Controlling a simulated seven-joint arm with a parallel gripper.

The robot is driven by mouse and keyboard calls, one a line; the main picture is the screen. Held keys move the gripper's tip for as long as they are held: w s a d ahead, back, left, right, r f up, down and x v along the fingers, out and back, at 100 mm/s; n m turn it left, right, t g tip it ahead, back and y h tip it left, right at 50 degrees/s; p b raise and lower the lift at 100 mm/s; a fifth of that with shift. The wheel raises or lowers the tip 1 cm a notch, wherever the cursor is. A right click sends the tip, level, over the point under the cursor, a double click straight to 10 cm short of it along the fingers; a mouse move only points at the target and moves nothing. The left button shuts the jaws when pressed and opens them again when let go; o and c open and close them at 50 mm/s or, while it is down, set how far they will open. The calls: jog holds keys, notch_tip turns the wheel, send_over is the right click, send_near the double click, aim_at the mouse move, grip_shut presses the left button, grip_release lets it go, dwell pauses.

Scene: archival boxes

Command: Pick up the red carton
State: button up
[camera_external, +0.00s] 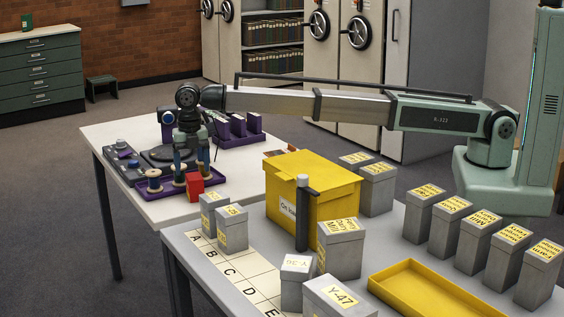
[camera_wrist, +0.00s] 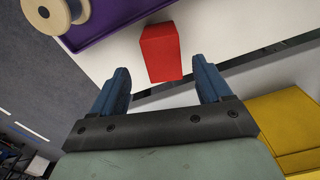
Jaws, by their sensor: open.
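The red carton (camera_external: 194,186) stands on the white table at its front edge, beside the purple tray. In the wrist view the red carton (camera_wrist: 160,52) lies ahead of my gripper (camera_wrist: 160,80), roughly between the lines of its two blue fingers and just beyond their tips. My gripper (camera_external: 191,163) is open and empty, pointing down close to the carton in the external view. The fingers and the carton look apart in the wrist view.
A gap between the tables (camera_wrist: 190,85) runs beside the carton. A yellow tray (camera_external: 430,290) lies in front.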

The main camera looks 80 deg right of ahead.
aim_at(195, 187)
jog(key=shift+s+d+f, duration=0.1)
jog(key=shift+d+f, duration=0.05)
jog(key=shift+f, duration=3.65)
jog(key=c, duration=1.1)
